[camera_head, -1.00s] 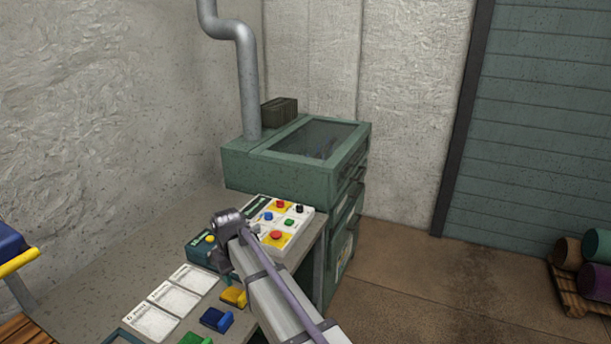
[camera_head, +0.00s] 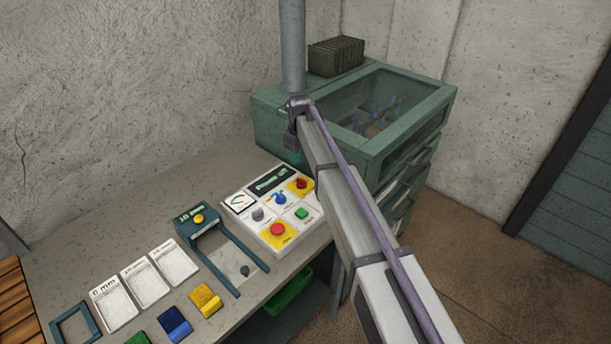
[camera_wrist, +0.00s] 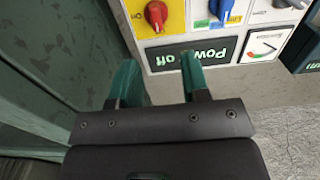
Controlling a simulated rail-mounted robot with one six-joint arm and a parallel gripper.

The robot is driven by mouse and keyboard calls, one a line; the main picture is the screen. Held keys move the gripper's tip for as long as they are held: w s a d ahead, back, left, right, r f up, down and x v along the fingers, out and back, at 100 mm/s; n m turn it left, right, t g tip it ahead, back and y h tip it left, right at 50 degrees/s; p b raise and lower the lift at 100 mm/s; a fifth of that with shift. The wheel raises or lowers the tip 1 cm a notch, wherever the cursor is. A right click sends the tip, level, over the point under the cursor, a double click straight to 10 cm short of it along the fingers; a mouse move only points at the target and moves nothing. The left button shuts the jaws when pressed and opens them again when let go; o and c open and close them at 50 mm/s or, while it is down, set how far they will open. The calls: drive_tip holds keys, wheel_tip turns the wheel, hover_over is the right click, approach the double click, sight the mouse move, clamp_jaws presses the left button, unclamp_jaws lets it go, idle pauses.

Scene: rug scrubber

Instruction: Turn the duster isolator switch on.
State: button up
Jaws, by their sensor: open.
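A white control panel (camera_head: 252,222) sits on the grey bench. A red rotary knob on a yellow plate (camera_head: 301,183), which looks like the isolator switch, is at its upper right corner. The red knob also shows at the top of the wrist view (camera_wrist: 155,15). The display (camera_wrist: 192,53) beside it reads "Power off". My gripper (camera_wrist: 160,75) has its two teal fingers apart with nothing between them. In the head view my gripper (camera_head: 293,152) hangs above the bench near the panel's display end, short of the red knob. My arm crosses just right of the panel.
The panel also has a blue knob (camera_head: 280,198), a green button (camera_head: 302,213) and a red button (camera_head: 277,230). A green glass-topped machine (camera_head: 262,108) stands right behind. A dark teal frame with a yellow button (camera_head: 198,219) stands left of the panel.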

sight(301, 179)
drive_tip(key=f+b, duration=1)
drive_tip(key=f, duration=0.1)
drive_tip(key=shift+w+d, duration=0.2)
drive_tip(key=shift+d, duration=0.05)
drive_tip(key=shift+r, duration=0.1)
clamp_jaws()
